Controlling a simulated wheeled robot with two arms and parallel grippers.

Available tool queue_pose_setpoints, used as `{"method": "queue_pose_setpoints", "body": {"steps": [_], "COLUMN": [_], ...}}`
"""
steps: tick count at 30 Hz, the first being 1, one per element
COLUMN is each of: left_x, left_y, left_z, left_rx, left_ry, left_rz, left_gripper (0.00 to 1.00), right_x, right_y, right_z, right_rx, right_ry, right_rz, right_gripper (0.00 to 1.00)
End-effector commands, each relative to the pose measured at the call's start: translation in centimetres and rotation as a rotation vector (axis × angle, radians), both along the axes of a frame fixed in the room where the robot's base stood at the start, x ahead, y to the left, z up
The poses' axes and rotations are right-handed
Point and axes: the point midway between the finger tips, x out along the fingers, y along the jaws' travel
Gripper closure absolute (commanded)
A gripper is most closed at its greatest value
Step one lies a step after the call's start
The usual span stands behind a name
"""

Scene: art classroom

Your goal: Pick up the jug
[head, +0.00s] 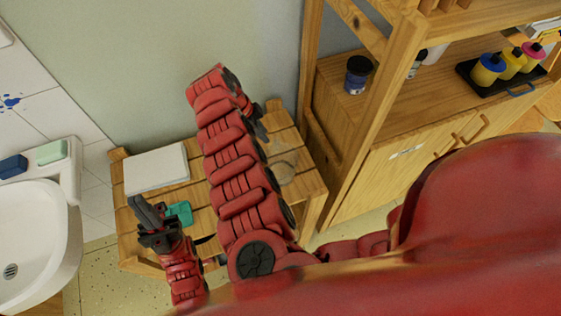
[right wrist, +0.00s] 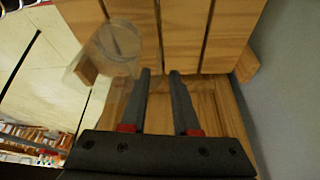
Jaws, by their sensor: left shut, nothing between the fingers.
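The clear, see-through jug (head: 285,166) stands on the slatted wooden bench, just right of my right arm in the head view. In the right wrist view the jug (right wrist: 113,45) is up and left of the fingertips, its outline faint. My right gripper (right wrist: 160,74) has its two fingers apart with nothing between them, and it points toward the bench slats. In the head view the right gripper (head: 260,122) is partly hidden by its own arm, beyond the jug. My left gripper (head: 142,207) is shut and empty over the bench's left part.
A white pad (head: 156,168) and a teal object (head: 180,213) lie on the wooden bench (head: 284,138). A wooden shelf unit (head: 385,120) with paint bottles stands close on the right. A white sink (head: 38,225) is on the left; a wall is behind.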

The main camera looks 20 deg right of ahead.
Motion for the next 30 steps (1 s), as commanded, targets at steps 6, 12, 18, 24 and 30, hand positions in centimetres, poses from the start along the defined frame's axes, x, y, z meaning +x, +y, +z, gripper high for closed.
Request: {"method": "queue_pose_setpoints", "body": {"steps": [6,12,18,24,30], "left_x": [0.0,0.0,0.0,0.0,0.0], "left_y": [0.0,0.0,0.0,0.0,0.0], "left_z": [0.5,1.4,1.7,1.7,1.7], "left_rx": [0.000,0.000,0.000,0.000,0.000], "left_ry": [0.000,0.000,0.000,0.000,0.000], "left_rz": [0.000,0.000,0.000,0.000,0.000], "left_gripper": [1.00,1.00,1.00,1.00,1.00], "right_x": [-0.2,-0.4,-0.6,-0.6,-0.6], "right_y": [-1.2,-2.1,-3.3,-3.4,-3.4], "right_z": [-2.5,-4.1,-6.9,-7.5,-7.5], "right_rx": [-0.003,-0.003,-0.003,-0.001,-0.001], "right_ry": [0.000,0.001,-0.001,-0.003,-0.002], "right_rz": [-0.001,-0.001,0.001,0.002,0.002], "right_gripper": [0.71,0.71,0.71,0.71,0.89]}}
